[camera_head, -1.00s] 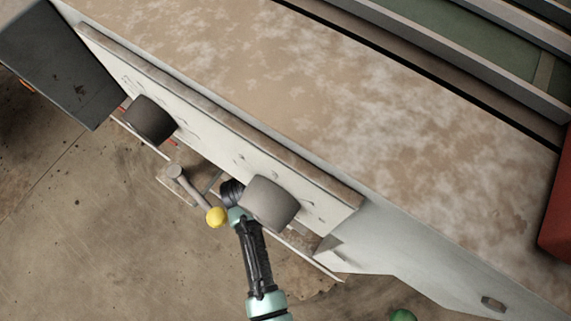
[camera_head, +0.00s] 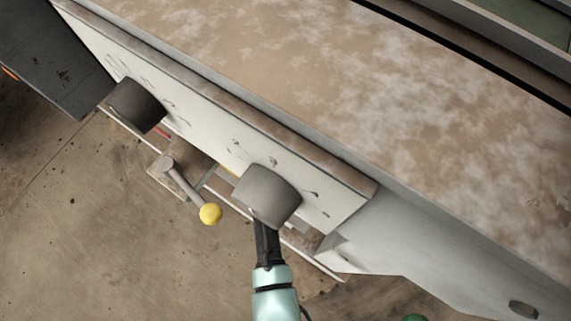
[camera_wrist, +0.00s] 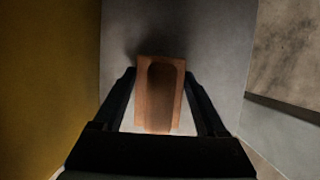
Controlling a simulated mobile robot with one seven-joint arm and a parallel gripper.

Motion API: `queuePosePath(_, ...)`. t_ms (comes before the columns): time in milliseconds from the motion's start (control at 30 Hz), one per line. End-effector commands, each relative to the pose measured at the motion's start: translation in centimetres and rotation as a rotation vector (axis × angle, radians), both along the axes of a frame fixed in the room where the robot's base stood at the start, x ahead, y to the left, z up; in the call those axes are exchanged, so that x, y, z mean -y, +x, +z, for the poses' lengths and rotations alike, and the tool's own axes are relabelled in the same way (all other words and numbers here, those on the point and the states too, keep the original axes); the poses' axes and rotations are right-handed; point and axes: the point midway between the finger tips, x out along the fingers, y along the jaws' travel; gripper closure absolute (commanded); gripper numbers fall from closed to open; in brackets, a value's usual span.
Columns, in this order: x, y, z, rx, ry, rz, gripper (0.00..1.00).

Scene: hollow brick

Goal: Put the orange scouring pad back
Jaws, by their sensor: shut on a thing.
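The orange scouring pad (camera_wrist: 158,112) shows in the wrist view as an orange-brown block with a darker rounded patch on its face. My gripper (camera_wrist: 160,90) is shut on it, with one dark finger on each side of the pad. A grey surface lies beyond the pad, with a dark shadow beside its top edge. I cannot tell whether the pad touches that surface. In the head view the gripper and pad are hidden under a grey rounded cylinder on the white panel; only my forearm shows below it.
A white panel (camera_head: 225,146) with two grey cylinders, near (camera_head: 268,196) and far (camera_head: 136,105), runs diagonally. A lever with a yellow knob (camera_head: 210,213) stands left of my arm. A mustard wall (camera_wrist: 45,80) is at left in the wrist view. Open floor lies at lower left.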

Motion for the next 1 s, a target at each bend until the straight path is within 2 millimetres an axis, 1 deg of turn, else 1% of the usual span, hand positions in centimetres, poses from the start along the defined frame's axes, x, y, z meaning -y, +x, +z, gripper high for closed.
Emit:
queuePosePath(33,0.0,0.0,-0.2,0.001,-0.001,0.000,0.78)
queuePosePath(67,0.0,0.0,-0.3,0.000,0.000,0.000,0.24)
queuePosePath(100,0.0,0.0,-0.2,0.000,0.000,0.000,0.17)
queuePosePath(200,0.0,0.0,-0.2,0.000,0.000,0.000,0.00)
queuePosePath(467,0.0,0.0,0.0,0.000,0.000,0.000,0.00)
queuePosePath(567,-0.2,-0.3,1.1,0.000,0.000,0.000,0.00)
queuePosePath(800,-1.1,-1.5,5.0,0.000,0.000,0.001,0.00)
queuePosePath(900,-1.4,-2.0,6.2,0.000,0.000,0.000,0.00)
queuePosePath(1000,-1.6,-2.2,6.9,0.000,0.000,-0.001,0.00)
